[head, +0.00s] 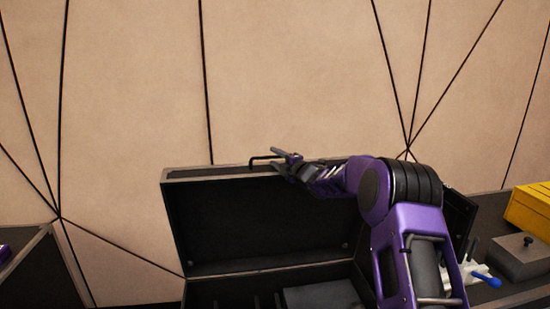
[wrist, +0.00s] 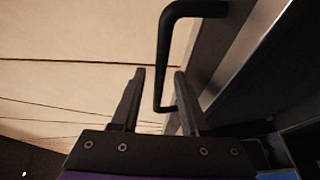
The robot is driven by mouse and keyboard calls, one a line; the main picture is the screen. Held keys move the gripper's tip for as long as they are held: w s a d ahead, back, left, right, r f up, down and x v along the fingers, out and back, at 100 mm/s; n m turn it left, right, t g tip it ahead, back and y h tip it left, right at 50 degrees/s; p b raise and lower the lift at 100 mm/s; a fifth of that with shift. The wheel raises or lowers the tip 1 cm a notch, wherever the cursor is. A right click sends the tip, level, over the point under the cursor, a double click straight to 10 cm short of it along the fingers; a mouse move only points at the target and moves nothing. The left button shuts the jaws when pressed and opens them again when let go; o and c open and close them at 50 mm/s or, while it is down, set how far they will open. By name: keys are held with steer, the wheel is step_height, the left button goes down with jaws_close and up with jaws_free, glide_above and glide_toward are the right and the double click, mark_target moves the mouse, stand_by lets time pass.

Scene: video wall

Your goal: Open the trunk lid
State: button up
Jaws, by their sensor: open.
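The trunk lid (head: 270,222) stands raised in the head view, a dark panel with a grey rim leaning up toward the wall. The dark trunk body (head: 205,296) is below it, its inside partly showing. A black bar handle (head: 262,158) sits on the lid's top edge; in the wrist view the handle (wrist: 166,45) is a bent loop beside the lid's metal edge (wrist: 222,55). My gripper (head: 284,160) is at the lid's top edge near the handle. In the wrist view its fingers (wrist: 160,73) are apart, with part of the handle appearing between them; contact is unclear.
A yellow box (head: 530,208) and a dark grey block (head: 519,256) are at the right, with a white and blue item (head: 482,275) near my arm. Another dark case (head: 30,270) stands at the left. A beige panelled wall (head: 290,80) rises behind the trunk.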

steer(key=shift+w+a, duration=0.2)
steer(key=shift+w, duration=0.1)
jaws_close()
stand_by(1.4)
